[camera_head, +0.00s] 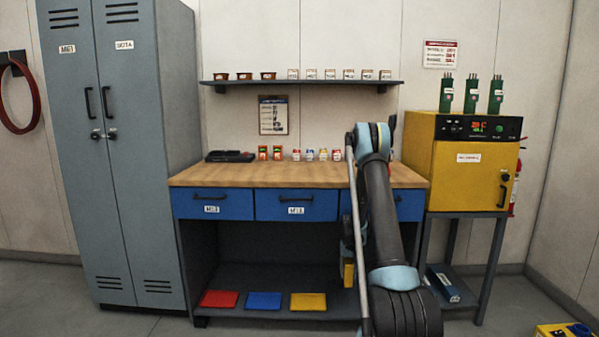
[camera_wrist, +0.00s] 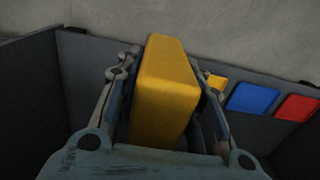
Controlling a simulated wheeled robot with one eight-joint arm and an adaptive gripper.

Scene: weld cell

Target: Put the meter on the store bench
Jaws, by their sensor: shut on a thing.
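The yellow, box-shaped meter (camera_wrist: 165,88) is between the fingers of my gripper (camera_wrist: 164,72) in the wrist view. My gripper is shut on it. In the head view a strip of the yellow meter (camera_head: 348,272) shows beside my arm, in front of the bench's open lower bay. The bench (camera_head: 290,176) has a wooden top, blue drawers and a low shelf. I cannot tell whether the meter touches the low shelf.
Red (camera_head: 219,299), blue (camera_head: 264,301) and yellow (camera_head: 308,302) pads lie on the low shelf. Small jars and a black tray (camera_head: 229,156) stand along the back of the top; its front is clear. A yellow oven (camera_head: 468,178) stands right, a grey locker (camera_head: 130,170) left.

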